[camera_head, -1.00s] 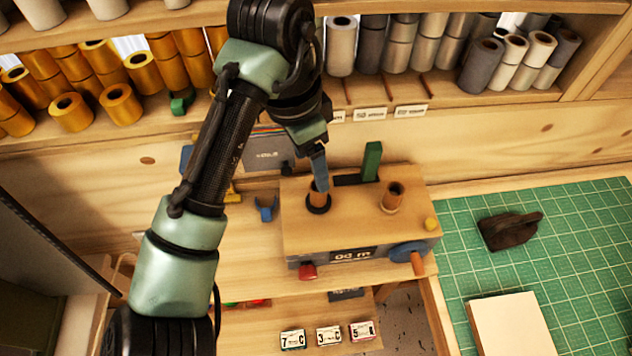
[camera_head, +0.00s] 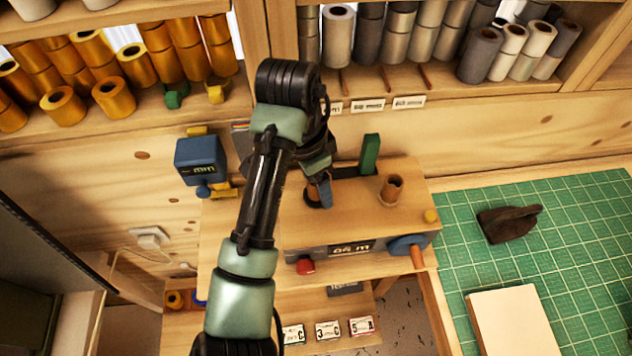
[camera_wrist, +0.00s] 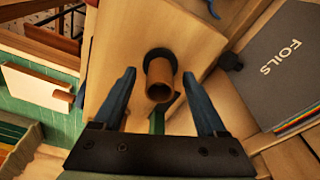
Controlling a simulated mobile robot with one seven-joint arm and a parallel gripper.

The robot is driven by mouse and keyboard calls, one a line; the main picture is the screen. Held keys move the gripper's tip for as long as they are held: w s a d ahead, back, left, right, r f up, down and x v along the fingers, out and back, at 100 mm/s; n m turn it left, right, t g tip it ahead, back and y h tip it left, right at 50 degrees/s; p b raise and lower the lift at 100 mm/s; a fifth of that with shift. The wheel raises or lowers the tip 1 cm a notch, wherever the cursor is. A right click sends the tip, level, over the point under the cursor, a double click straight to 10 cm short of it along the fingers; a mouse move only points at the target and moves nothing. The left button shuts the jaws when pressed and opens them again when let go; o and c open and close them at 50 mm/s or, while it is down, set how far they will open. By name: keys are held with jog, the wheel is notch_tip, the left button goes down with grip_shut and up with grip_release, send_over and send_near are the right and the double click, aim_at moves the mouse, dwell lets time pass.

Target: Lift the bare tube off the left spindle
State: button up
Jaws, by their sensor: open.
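The bare brown tube (camera_wrist: 158,80) stands on the left spindle, its black flange (camera_wrist: 158,54) showing at its base in the wrist view. My gripper (camera_wrist: 158,73) is open, with one blue finger on each side of the tube and a visible gap to both. In the head view my gripper (camera_head: 321,190) is over the left of the wooden winder box (camera_head: 352,217) and mostly hides the tube. A second brown tube (camera_head: 392,187) stands on the right spindle.
A green post (camera_head: 370,153) rises behind the spindles. A blue device (camera_head: 201,160) is at the back left. The green cutting mat (camera_head: 560,235) at right holds a dark iron-like tool (camera_head: 509,224) and a pale block (camera_head: 512,322). Shelves of foil rolls line the back.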

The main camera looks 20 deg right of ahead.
grip_shut()
dwell(0.3)
notch_tip(320, 180, up, 10)
jog(key=p, duration=0.1)
dwell(0.4)
jog(key=shift+p, duration=0.45)
